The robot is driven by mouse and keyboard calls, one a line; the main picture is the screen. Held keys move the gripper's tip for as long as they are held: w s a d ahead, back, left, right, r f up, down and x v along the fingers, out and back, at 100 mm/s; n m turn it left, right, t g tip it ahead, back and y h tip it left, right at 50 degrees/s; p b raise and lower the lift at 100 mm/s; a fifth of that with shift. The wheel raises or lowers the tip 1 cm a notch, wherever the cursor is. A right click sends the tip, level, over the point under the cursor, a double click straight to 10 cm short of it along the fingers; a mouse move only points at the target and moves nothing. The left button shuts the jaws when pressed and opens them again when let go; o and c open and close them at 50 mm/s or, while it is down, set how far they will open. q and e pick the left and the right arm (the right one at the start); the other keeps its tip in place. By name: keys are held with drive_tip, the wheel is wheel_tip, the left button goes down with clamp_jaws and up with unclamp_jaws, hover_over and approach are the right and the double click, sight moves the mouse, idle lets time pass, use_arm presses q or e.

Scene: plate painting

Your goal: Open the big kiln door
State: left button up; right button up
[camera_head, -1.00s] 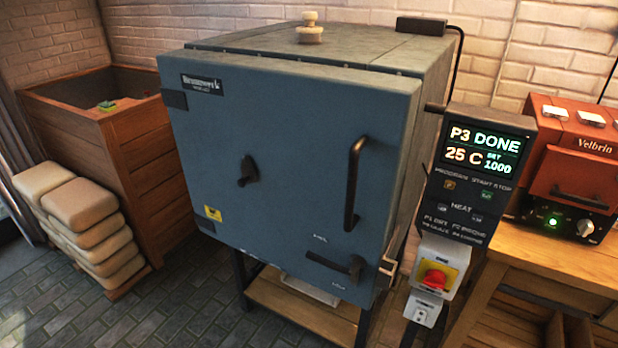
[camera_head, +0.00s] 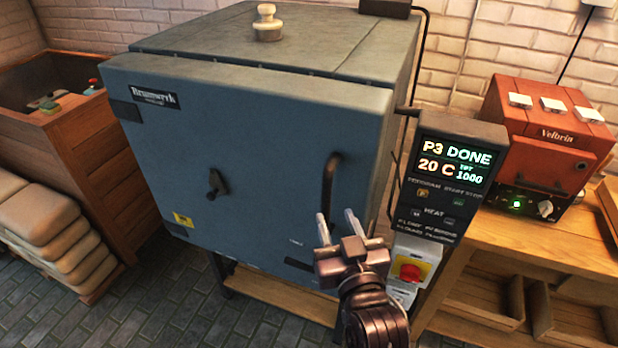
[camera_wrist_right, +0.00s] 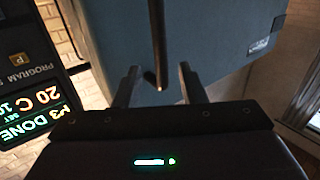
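The big kiln (camera_head: 290,35) has a blue-grey door (camera_head: 240,130) that stands at the front of its body, with a dark seam along the top. A dark vertical bar handle (camera_head: 330,180) is near the door's right edge. My right gripper (camera_head: 337,222) is open and empty just below and in front of this handle. In the right wrist view the handle (camera_wrist_right: 157,45) lines up between the open fingers (camera_wrist_right: 160,84), with no clear contact. My gripper and arm hide the low latch area. My left gripper is not in view.
The controller (camera_head: 455,165) reads "P3 DONE, 20 C" right of the door, above a red switch (camera_head: 410,272). A small red kiln (camera_head: 545,145) sits on a wooden bench (camera_head: 490,265). Stacked bags (camera_head: 60,225) and a wooden bin (camera_head: 90,150) stand left. Floor shows before the door.

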sight(328, 197)
drive_tip(key=x, duration=0.2)
drive_tip(key=p+x, duration=0.1)
drive_tip(key=x, duration=0.1)
drive_tip(key=r+p+x, duration=0.1)
drive_tip(key=x, duration=0.1)
drive_tip(key=shift+w+f, duration=0.1)
drive_tip(key=shift+w, duration=0.15)
drive_tip(key=shift+w+a+f+p, duration=0.1)
drive_tip(key=shift+w+a+p, duration=0.05)
drive_tip(key=shift+w+p, duration=0.3)
clamp_jaws()
